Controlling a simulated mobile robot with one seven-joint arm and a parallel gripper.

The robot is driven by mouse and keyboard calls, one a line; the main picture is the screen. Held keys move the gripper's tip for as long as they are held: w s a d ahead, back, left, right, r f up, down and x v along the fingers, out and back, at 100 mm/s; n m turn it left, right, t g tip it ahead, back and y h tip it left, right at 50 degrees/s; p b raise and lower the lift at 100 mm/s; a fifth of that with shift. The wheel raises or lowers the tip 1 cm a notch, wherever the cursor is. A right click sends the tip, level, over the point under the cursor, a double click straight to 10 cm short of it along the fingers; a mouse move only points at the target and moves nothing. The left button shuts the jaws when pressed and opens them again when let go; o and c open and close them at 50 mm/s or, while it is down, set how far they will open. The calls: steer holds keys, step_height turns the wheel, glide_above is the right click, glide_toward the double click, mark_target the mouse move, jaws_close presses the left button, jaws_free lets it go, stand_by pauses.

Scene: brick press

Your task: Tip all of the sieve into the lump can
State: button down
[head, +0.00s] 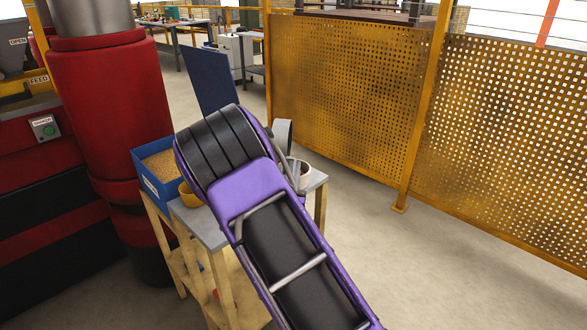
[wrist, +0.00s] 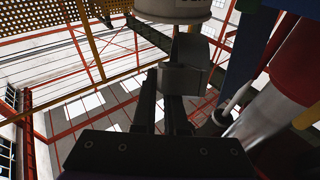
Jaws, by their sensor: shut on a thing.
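A grey rounded piece, which looks like the sieve (head: 283,133), shows just past my arm in the head view, tilted on its side. Below it is a pale-rimmed round can (head: 304,180), likely the lump can, at the bench's right end, partly hidden by my arm. In the wrist view, my gripper (wrist: 177,88) is shut on a dark grey block-like part (wrist: 188,78), likely the sieve's handle. A pale lettered vessel (wrist: 172,10) shows at that view's top edge. The sieve's contents and the can's inside are not clear.
A blue bin of tan grains (head: 163,163) and a yellow bowl (head: 188,196) stand on the wooden bench (head: 208,232) left of my arm. The red press (head: 115,100) stands close on the left. Yellow mesh fencing (head: 350,95) runs behind; open floor lies right.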

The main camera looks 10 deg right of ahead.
steer(key=shift+s+d+f+m+g+h, duration=0.1)
steer(key=shift+f+m+h, duration=0.15)
steer(key=shift+m, duration=0.7)
steer(key=shift+w+d+f+m+g+h, duration=0.1)
steer(key=shift+m+h, duration=0.2)
steer(key=shift+m, duration=0.7)
steer(key=shift+s+d+f+m+g+h, duration=0.1)
steer(key=shift+f+m+h, duration=0.15)
steer(key=shift+m, duration=0.7)
stand_by(0.8)
